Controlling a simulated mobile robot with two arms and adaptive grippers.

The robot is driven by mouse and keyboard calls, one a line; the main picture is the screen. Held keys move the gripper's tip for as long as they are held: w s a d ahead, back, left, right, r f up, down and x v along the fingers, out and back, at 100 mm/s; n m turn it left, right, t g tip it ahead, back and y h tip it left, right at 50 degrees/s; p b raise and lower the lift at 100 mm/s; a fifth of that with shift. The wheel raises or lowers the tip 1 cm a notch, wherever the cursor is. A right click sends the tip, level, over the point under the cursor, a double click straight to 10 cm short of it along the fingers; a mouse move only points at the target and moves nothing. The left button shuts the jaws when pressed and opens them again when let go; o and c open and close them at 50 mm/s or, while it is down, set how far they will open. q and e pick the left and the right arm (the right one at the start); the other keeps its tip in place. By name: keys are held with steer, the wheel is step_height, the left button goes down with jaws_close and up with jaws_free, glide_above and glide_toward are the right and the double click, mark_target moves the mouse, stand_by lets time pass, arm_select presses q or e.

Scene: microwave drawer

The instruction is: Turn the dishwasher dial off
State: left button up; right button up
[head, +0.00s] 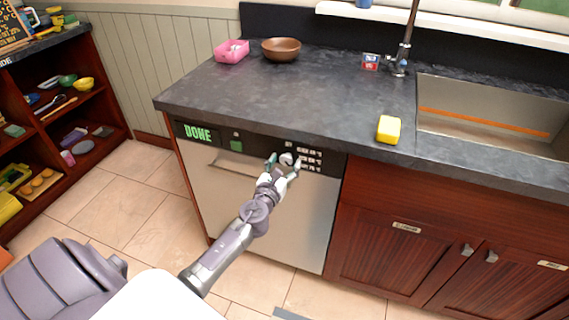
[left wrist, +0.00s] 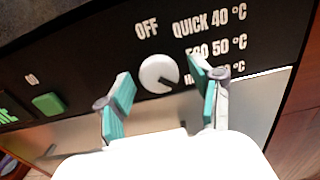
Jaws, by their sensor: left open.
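The dishwasher (head: 265,205) has a steel front under the dark counter, with a black control strip along its top. The round white dial (left wrist: 159,73) sits on that strip. Its dark pointer mark is at the lower right, toward the lowest program line, away from the OFF label (left wrist: 146,29). My left gripper (left wrist: 162,88) is open, with one teal-padded finger on each side of the dial; I cannot tell whether either touches it. The right finger hides part of the labels. In the head view my left gripper (head: 284,164) is in front of the strip. My right gripper is not in view.
A green DONE display (head: 198,133) and a green button (left wrist: 48,104) are left of the dial. A yellow sponge (head: 389,129) lies near the counter edge. A sink (head: 490,140) is at right. Shelves (head: 60,125) stand at far left.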

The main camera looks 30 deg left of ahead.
arm_select(q)
steer(key=shift+c, duration=0.2)
steer(key=c, duration=1.1)
